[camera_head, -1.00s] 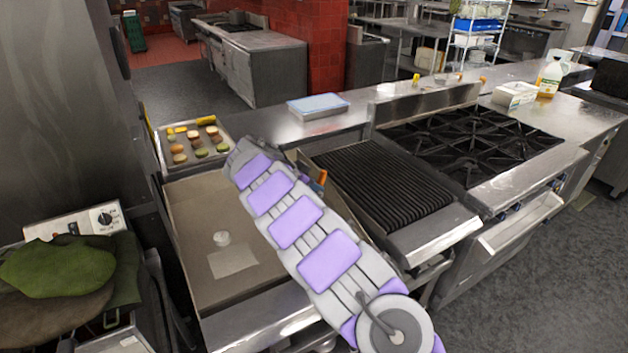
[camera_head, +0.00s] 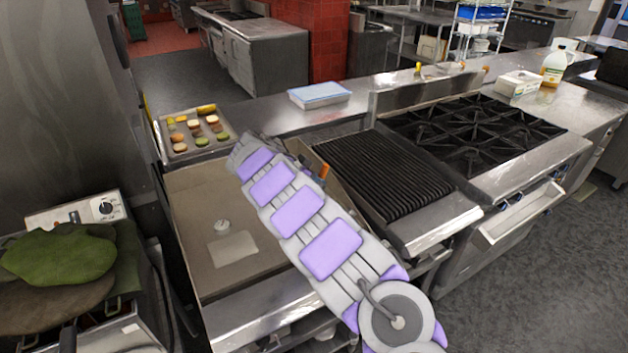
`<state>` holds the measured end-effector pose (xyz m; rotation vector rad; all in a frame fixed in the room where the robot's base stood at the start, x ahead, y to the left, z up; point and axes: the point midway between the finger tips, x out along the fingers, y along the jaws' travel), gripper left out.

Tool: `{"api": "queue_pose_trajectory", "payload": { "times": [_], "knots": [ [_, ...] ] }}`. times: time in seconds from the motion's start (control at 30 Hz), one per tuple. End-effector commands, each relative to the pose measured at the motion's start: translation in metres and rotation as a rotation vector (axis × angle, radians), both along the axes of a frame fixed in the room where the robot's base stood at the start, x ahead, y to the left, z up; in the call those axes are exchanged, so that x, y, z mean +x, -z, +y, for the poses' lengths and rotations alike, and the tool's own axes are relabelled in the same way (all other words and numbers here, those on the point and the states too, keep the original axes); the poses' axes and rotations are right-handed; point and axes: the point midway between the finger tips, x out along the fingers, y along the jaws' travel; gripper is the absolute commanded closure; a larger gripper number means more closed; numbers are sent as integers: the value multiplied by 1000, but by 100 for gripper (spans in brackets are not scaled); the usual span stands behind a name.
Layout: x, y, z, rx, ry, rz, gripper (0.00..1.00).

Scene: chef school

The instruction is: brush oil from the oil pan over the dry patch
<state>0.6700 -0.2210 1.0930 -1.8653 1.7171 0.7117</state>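A pale rectangular patch (camera_head: 233,248), lighter than the surface around it, lies on the flat brown griddle (camera_head: 190,205); I take it for the dry patch. A small white round dish (camera_head: 222,227) sits just behind it, apparently on the griddle; it may be the oil pan, but I cannot tell what it holds. My purple and grey arm reaches from the lower right across the griddle's right side to its back edge. My gripper is not visible, hidden behind the arm. A small orange piece (camera_head: 323,171) shows right of the arm; I cannot tell whether it belongs to a brush.
A tray of macarons (camera_head: 168,146) stands behind the griddle. A blue-lidded container (camera_head: 320,94) is on the back counter. A ribbed grill (camera_head: 385,175) and a black-grated stove (camera_head: 475,135) stand to the right. A green cloth (camera_head: 60,262) lies at the lower left.

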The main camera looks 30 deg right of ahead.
Motion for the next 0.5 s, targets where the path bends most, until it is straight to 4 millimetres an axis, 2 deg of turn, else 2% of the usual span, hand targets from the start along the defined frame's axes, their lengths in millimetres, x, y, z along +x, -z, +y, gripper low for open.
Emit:
{"api": "queue_pose_trajectory", "payload": {
  "times": [0.5],
  "knots": [
    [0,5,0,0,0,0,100]
  ]
}}
